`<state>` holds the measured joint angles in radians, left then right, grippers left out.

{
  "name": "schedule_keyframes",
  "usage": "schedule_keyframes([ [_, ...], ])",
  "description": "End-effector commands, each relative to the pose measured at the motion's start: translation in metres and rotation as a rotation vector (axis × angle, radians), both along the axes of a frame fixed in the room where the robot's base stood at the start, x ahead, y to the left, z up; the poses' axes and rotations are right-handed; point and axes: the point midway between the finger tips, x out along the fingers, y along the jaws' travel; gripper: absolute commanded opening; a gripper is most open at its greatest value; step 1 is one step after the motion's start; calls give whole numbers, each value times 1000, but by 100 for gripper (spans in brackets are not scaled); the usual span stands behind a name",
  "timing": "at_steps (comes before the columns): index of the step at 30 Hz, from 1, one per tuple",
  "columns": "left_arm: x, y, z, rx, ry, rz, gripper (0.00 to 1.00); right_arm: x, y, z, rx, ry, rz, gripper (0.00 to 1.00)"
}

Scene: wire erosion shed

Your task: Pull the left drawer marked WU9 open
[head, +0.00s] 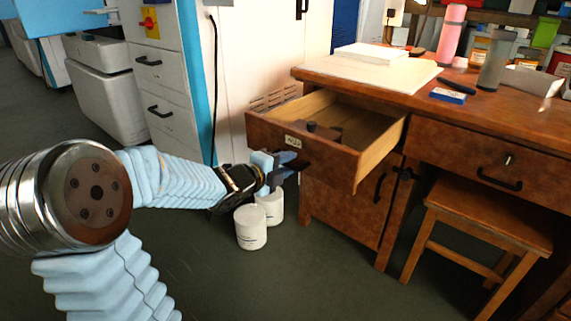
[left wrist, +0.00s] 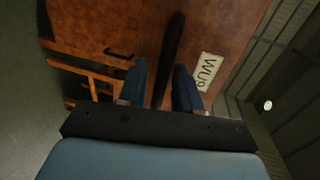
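The left drawer marked WU9 (head: 265,131) stands pulled well out of the wooden desk (head: 485,105) in the head view. Its pale inner side wall shows, and a dark item (head: 323,131) lies inside. The WU9 label (head: 293,141) is on its front; it also shows in the left wrist view (left wrist: 208,72). My left gripper (head: 287,168) is at the drawer front, below the label. In the left wrist view the dark drawer handle (left wrist: 171,50) runs between its two blue fingers (left wrist: 160,85), with a narrow gap on each side. My right gripper is out of view.
Two white tubs (head: 251,228) stand on the floor beneath my left gripper. A wooden stool (head: 490,215) stands under the desk at right. A white drawer cabinet (head: 160,85) is at back left.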

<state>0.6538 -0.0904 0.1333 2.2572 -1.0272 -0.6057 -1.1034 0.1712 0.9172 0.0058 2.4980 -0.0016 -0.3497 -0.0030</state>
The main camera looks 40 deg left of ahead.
Motion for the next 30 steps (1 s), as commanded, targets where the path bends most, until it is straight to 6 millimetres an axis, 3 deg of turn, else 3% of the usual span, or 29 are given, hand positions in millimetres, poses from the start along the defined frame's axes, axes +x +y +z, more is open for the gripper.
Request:
schedule_keyframes([
  [7, -2, 0, 1, 1, -1, 0, 33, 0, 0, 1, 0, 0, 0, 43],
  [10, -11, 1, 5, 2, -2, 3, 33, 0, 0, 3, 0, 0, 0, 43],
  [24, -113, 9, 27, 0, -3, 3, 33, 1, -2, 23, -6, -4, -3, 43],
  [30, -133, 11, 29, -1, -1, 1, 33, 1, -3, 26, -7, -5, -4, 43],
])
